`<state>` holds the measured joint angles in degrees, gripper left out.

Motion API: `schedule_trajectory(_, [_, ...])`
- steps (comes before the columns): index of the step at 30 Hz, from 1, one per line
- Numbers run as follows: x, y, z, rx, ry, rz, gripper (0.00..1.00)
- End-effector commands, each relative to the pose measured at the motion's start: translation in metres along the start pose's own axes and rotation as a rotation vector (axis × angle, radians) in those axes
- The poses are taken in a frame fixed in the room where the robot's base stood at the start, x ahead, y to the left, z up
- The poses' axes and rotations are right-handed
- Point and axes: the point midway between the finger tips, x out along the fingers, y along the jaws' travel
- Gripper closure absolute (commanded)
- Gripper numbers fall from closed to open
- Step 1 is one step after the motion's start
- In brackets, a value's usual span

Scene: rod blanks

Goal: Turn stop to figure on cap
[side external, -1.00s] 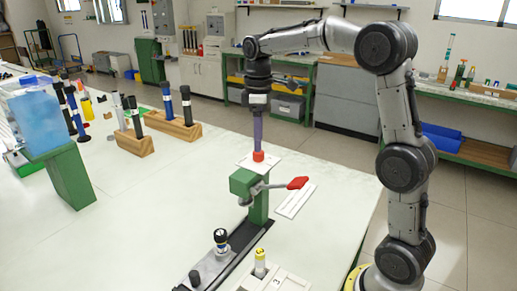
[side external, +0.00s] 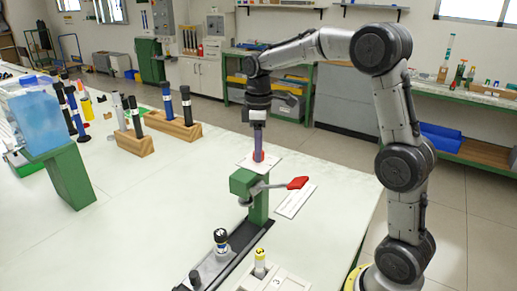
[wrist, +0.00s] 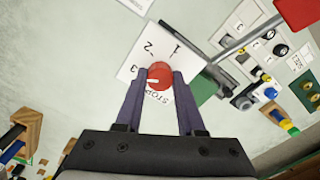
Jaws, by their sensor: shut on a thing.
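My gripper (side external: 258,148) points straight down over the green stand (side external: 243,184), its purple fingers shut on the red stop knob (side external: 259,156). In the wrist view the knob (wrist: 160,75) sits between the two fingertips. A short white mark on the knob lies towards its left side. The knob is over a white card (wrist: 128,66) marked 1, 2, 3 and STOP; fingers cover part of the card. A yellow cap (side external: 260,253) and a black-and-white cap (side external: 220,236) stand at the front; I cannot read their figures surely.
A red-handled lever (side external: 297,183) sticks out right of the stand. A white strip (side external: 295,201) lies beside it. Wooden blocks with dark rods (side external: 187,105) stand at the back left, near a blue box (side external: 45,120) on a green support. The table between is clear.

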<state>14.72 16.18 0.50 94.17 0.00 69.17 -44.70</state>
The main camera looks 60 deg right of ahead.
Motion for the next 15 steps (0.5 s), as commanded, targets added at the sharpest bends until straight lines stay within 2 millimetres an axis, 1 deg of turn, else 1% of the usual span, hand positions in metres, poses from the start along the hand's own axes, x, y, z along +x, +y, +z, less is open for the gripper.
schedule_trajectory(10, [-0.0006,0.0001,-0.0001,0.012,0.001,0.001,1.00])
schedule_trajectory(15, [-0.0006,0.0000,0.0000,0.068,0.001,0.001,1.00])
